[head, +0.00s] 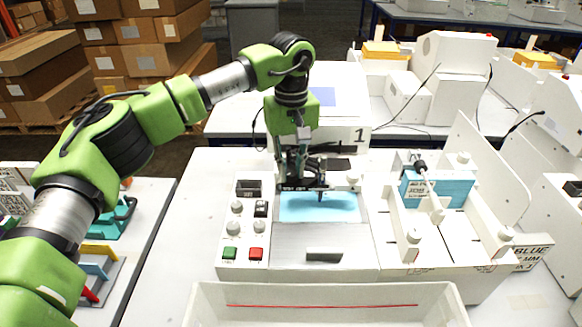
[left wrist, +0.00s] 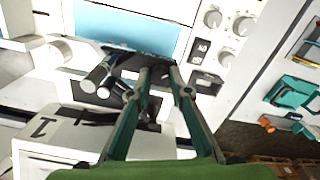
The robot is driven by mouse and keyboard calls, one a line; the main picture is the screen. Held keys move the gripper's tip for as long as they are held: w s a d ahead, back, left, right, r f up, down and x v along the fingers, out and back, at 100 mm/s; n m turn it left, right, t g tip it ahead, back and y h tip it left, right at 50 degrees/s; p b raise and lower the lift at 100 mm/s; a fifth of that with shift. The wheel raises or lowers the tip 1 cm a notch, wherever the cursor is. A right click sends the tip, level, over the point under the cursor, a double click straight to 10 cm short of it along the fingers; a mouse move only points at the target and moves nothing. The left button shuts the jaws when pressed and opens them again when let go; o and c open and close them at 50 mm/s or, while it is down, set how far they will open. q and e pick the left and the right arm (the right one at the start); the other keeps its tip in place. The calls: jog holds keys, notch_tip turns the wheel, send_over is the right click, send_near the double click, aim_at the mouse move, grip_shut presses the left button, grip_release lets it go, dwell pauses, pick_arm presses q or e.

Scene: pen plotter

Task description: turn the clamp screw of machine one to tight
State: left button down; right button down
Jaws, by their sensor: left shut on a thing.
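Machine one (head: 345,262), a white plotter marked "1", stands in the middle of the head view. A light blue sheet (head: 335,208) lies on its bed and also shows in the left wrist view (left wrist: 120,32). My left gripper (head: 300,184) is at the dark pen carriage above the sheet's back edge. In the left wrist view its two green fingers (left wrist: 158,74) reach to the carriage, beside a dark cylinder (left wrist: 96,74). They are shut on a small part there, which I take for the clamp screw; the fingers and carriage hide most of it. My right gripper is out of view.
A control panel with knobs, a green button (head: 230,253) and a red button (head: 256,254) is left of the bed. A white tray (head: 330,292) stands in front. A white fixture with a blue block (head: 452,190) stands right. Bare tabletop (head: 180,235) lies left.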

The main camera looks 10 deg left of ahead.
aim_at(291, 173)
pick_arm(q)
jog(key=shift+w+r+m, duration=0.1)
jog(key=shift+r+m, duration=0.1)
jog(key=shift+m, duration=0.2)
jog(key=c, duration=1.8)
grip_release()
jog(key=shift+c, duration=0.2)
jog(key=shift+f, duration=0.1)
notch_tip(291, 173, up, 12)
jog(key=shift+f, duration=0.1)
